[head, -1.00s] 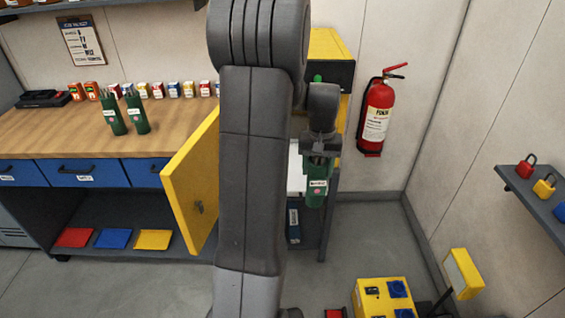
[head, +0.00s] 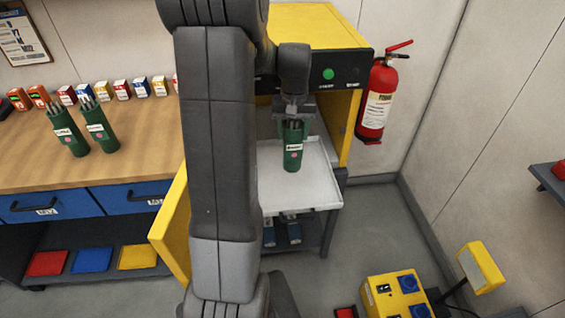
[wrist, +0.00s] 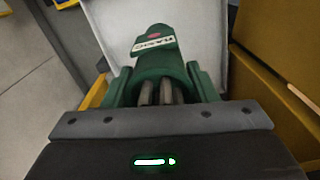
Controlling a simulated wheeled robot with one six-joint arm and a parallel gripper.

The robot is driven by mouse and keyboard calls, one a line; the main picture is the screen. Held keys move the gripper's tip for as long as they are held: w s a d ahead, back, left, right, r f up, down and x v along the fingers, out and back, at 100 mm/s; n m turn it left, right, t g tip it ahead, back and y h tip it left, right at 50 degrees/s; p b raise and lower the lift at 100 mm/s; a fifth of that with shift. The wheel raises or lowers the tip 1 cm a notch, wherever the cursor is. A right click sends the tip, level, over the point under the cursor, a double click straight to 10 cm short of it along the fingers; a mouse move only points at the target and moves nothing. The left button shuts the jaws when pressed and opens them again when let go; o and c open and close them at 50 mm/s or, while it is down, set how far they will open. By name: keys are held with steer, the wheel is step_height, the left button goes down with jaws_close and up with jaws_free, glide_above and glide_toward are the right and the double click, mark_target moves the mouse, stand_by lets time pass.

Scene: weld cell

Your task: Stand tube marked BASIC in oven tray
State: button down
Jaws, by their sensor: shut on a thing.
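The green tube with a white label (head: 293,158) is upright in my gripper (head: 294,112), which is shut on it. In the wrist view the tube (wrist: 155,62) shows its label reading BASIC, and grey rods stand in its mouth between the jaws (wrist: 160,92). The oven tray (head: 318,187) is a pale metal sheet pulled out of the yellow oven (head: 315,27), and the tube is over it. The tray also shows in the wrist view (wrist: 200,30). I cannot tell whether the tube's base touches the tray.
The oven door (head: 167,240) stands open at left, partly behind my arm. Two more green tubes (head: 68,133) (head: 99,126) stand on the workbench (head: 30,150). A fire extinguisher (head: 377,100) hangs right of the oven. A yellow box (head: 393,298) is on the floor.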

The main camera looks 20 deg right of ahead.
mark_target(293, 156)
steer(key=shift+f+p, duration=0.65)
steer(key=shift+f, duration=4.15)
steer(key=c, duration=0.6)
jaws_free()
steer(key=shift+s+f, duration=0.1)
steer(key=shift+f, duration=0.05)
steer(key=shift+o, duration=0.2)
step_height(293, 156, up, 12)
steer(key=shift+r+b, duration=0.15)
steer(key=shift+b, duration=0.4)
